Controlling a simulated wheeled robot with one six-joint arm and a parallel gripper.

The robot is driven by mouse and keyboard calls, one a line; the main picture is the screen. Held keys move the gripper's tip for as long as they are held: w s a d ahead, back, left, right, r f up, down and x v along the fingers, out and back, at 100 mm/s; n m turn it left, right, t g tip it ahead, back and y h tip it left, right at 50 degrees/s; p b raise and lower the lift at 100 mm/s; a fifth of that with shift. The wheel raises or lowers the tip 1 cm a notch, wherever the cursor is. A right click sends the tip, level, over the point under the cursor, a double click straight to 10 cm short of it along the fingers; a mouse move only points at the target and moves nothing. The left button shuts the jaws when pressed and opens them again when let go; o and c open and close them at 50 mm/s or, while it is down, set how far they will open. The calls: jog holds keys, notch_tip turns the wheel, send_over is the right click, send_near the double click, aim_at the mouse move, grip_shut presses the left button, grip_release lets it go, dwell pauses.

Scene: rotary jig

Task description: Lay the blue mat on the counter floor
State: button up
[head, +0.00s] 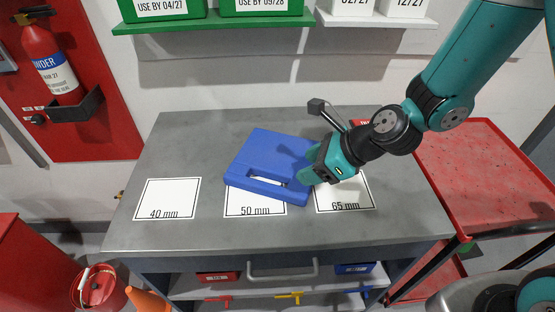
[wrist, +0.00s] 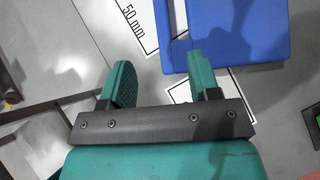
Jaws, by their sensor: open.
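A flat blue piece (head: 268,157) with a handle slot lies slightly turned on the grey counter (head: 180,140), over the top part of the white 50 mm square. It looks more like a thin case than a mat; I see no other blue sheet. It also shows at the top right of the wrist view (wrist: 240,30). My gripper (head: 312,168) is open at its right end. In the wrist view the right finger overlaps the blue handle bar and the left finger is clear of it (wrist: 163,78). I cannot tell whether they touch.
White squares marked 40 mm (head: 167,198) and 65 mm (head: 345,197) lie on the counter. A red cart (head: 485,165) stands at the right. Shelves with green boxes (head: 165,10) hang above. A drawer handle (head: 283,275) is at the front.

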aim_at(264, 184)
jog(key=p+x, duration=0.2)
jog(key=x, duration=1.2)
jog(key=shift+w+a+f+p, duration=0.15)
jog(key=shift+a+f+p, duration=0.05)
jog(key=shift+p, duration=0.1)
grip_shut()
jog(key=shift+r, duration=0.1)
notch_tip(264, 184, up, 20)
jog(key=b, duration=0.1)
jog(key=w+d+f+m+t+h, duration=0.1)
jog(key=d+f+m, duration=0.3)
jog(key=d, duration=1)
jog(key=w+d+f+m+t+h, duration=0.1)
jog(key=d+f+m+t+h, duration=0.2)
jog(key=d, duration=1.1)
jog(key=m+h, duration=0.1)
jog(key=m, duration=0.1)
jog(key=shift+f+m+t+h, duration=0.3)
jog(key=shift+f+t, duration=0.05)
jog(key=shift+t, duration=0.05)
